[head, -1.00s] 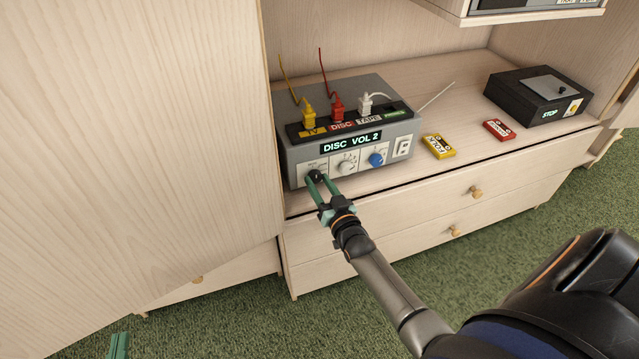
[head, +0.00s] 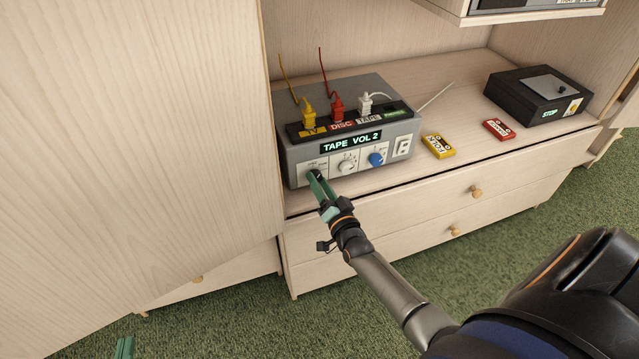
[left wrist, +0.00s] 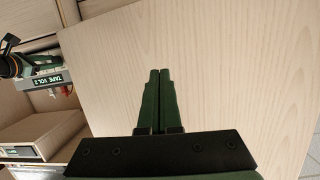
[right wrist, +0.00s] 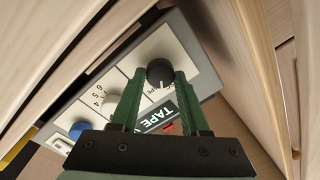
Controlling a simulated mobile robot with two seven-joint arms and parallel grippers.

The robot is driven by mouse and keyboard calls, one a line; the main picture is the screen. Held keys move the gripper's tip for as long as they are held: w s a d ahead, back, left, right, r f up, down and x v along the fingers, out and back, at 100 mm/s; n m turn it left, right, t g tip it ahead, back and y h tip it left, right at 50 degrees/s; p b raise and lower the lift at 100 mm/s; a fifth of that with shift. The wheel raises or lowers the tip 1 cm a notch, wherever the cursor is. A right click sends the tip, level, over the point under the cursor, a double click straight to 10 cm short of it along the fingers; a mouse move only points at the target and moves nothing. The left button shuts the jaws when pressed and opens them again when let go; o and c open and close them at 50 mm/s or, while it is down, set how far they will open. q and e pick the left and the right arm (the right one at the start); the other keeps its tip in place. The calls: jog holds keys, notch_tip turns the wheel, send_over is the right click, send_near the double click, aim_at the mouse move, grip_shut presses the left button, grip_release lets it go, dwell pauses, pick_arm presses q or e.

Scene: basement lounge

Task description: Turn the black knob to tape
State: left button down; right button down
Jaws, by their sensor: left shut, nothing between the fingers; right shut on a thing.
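The grey amplifier box (head: 290,140) stands on the cabinet, and its display (head: 350,142) reads "TAPE VOL 2". The black knob (right wrist: 160,72) is at the end of its front panel and shows between my fingers in the right wrist view. My right gripper (head: 317,180) is shut on this knob, with a finger on each side; the fingers hide most of it in the head view. My left gripper (head: 123,347) is shut and empty, low at the left edge of the head view. The left wrist view shows its fingers (left wrist: 159,75) together before a pale wooden panel.
A white knob (head: 347,165) and a blue knob (head: 376,159) sit beside the black one. Yellow (head: 438,146) and red (head: 498,129) cassettes and a black player (head: 538,95) are to the right. A tall wooden panel (head: 140,130) stands at the left.

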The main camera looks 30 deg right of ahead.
pick_arm(q)
jog(key=shift+w+r+t, duration=0.2)
jog(key=shift+r+t, duration=0.05)
jog(key=shift+r, duration=0.45)
jog(key=shift+w+r+t, duration=0.15)
jog(key=shift+r+t, duration=0.1)
jog(key=shift+r, duration=0.45)
pick_arm(e)
jog(key=shift+m, duration=1.3)
pick_arm(q)
jog(key=shift+r, duration=0.2)
pick_arm(e)
jog(key=shift+c, duration=1.9)
grip_release()
pick_arm(q)
jog(key=shift+f, duration=0.1)
